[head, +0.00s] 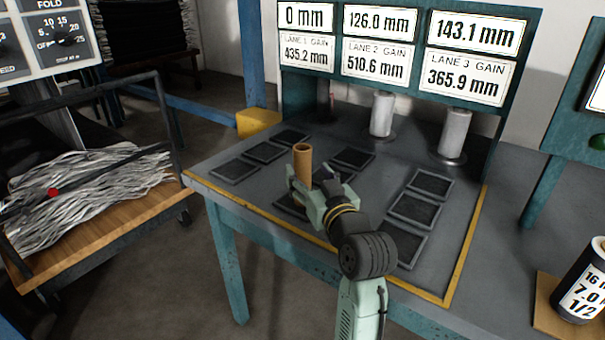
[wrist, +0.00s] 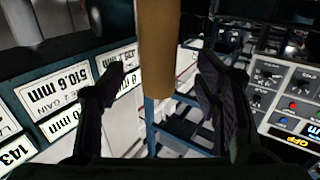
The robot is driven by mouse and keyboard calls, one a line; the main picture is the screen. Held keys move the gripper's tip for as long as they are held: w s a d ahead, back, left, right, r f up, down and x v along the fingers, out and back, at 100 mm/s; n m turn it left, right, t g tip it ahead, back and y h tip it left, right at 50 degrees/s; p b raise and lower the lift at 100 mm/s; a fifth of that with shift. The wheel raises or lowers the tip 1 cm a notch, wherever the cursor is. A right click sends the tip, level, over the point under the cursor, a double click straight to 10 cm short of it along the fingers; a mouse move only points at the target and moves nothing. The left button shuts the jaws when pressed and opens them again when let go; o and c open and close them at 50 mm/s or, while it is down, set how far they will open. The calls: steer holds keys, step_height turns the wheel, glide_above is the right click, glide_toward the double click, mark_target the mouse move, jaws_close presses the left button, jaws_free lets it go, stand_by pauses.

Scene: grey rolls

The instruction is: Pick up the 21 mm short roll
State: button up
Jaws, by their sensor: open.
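A brown roll (head: 302,160) stands upright at my gripper (head: 306,190) in the head view, above the left middle part of the grey table. The gripper hides its lower end. In the wrist view the brown roll (wrist: 157,50) shows between the two spread fingers of my gripper (wrist: 162,88), with a gap visible on each side. The gripper is open. No size mark shows on the roll, so I cannot tell whether it is the 21 mm short one.
Two grey rolls (head: 382,115) (head: 455,135) stand at the back under lane signs (head: 393,42). Several dark square trays (head: 415,209) lie on the table (head: 375,262), which has a yellow edge. A black labelled roll (head: 584,285) stands at right; a cart (head: 100,222) stands left.

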mark_target(306, 168)
steer(key=p+x, duration=0.1)
steer(key=x, duration=0.4)
steer(key=shift+w+p, duration=0.15)
steer(key=shift+p, duration=0.25)
steer(key=shift+f, duration=0.1)
steer(key=shift+c, duration=0.3)
steer(key=c, duration=1.1)
